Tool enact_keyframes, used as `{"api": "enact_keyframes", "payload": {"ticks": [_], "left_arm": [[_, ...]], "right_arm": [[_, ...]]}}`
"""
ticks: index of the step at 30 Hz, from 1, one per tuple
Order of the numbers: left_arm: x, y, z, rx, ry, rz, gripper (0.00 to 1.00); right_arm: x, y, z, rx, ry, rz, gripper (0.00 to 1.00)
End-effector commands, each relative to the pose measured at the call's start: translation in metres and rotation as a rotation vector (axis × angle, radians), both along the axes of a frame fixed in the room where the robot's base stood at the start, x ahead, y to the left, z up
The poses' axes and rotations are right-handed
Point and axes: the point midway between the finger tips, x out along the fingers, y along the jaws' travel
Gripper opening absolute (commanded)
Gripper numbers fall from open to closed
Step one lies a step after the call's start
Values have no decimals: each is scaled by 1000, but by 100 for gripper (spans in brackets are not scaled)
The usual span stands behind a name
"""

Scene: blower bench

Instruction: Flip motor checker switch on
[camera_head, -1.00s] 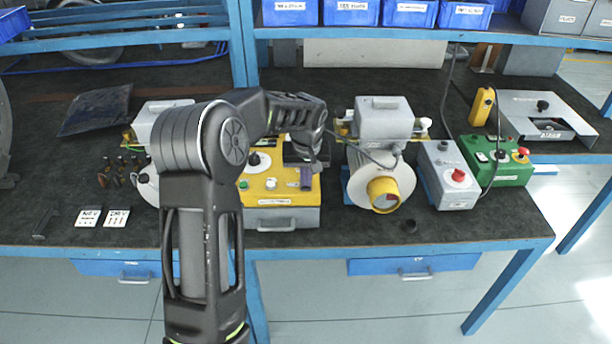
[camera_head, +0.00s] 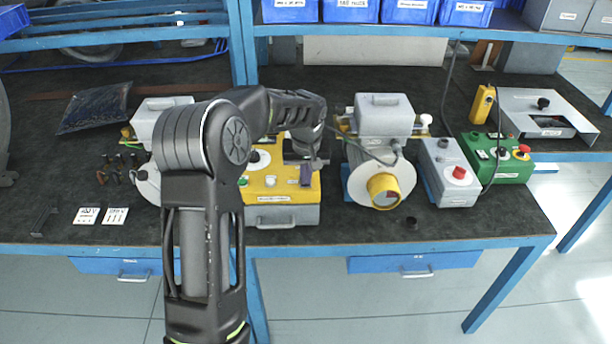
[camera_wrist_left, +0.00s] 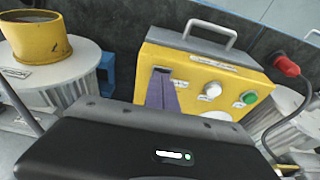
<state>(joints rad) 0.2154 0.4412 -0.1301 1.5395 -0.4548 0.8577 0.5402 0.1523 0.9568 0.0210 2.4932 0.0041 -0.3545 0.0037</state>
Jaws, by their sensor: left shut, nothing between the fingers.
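The motor checker is a yellow box (camera_head: 285,190) with a grey base and handle, standing near the bench's front edge. In the left wrist view the yellow box (camera_wrist_left: 205,75) shows a white knob (camera_wrist_left: 210,91), a green button (camera_wrist_left: 249,97) and a small dark switch slot (camera_wrist_left: 161,70). My left gripper (camera_head: 306,176) is over the right part of the box. Its narrow purplish fingertips (camera_wrist_left: 163,90) are shut, empty, and reach to the dark slot. They largely cover the switch, so its position and any contact are unclear. My right gripper is out of view.
A grey motor unit with a yellow cylinder (camera_head: 384,190) stands close to the right of the box. Further right are a grey box with a red button (camera_head: 450,185) and a green box (camera_head: 510,170).

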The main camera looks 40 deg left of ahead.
Motion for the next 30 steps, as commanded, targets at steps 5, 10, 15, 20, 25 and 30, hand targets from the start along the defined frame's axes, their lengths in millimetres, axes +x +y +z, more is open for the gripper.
{"api": "enact_keyframes", "payload": {"ticks": [5, 10, 15, 20, 25, 30], "left_arm": [[5, 4, 5, 1, 1, 0, 0], [6, 5, 4, 1, 1, -1, 0], [6, 5, 4, 1, 1, -1, 0], [6, 5, 7, 1, -1, -1, 0], [5, 7, 27, 1, -2, 0, 0], [0, 7, 52, 1, -4, -2, 0]], "right_arm": [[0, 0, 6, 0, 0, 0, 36], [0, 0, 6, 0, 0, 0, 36], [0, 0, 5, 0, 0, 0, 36], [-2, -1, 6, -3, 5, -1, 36], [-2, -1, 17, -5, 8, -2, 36], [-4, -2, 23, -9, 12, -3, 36]]}}
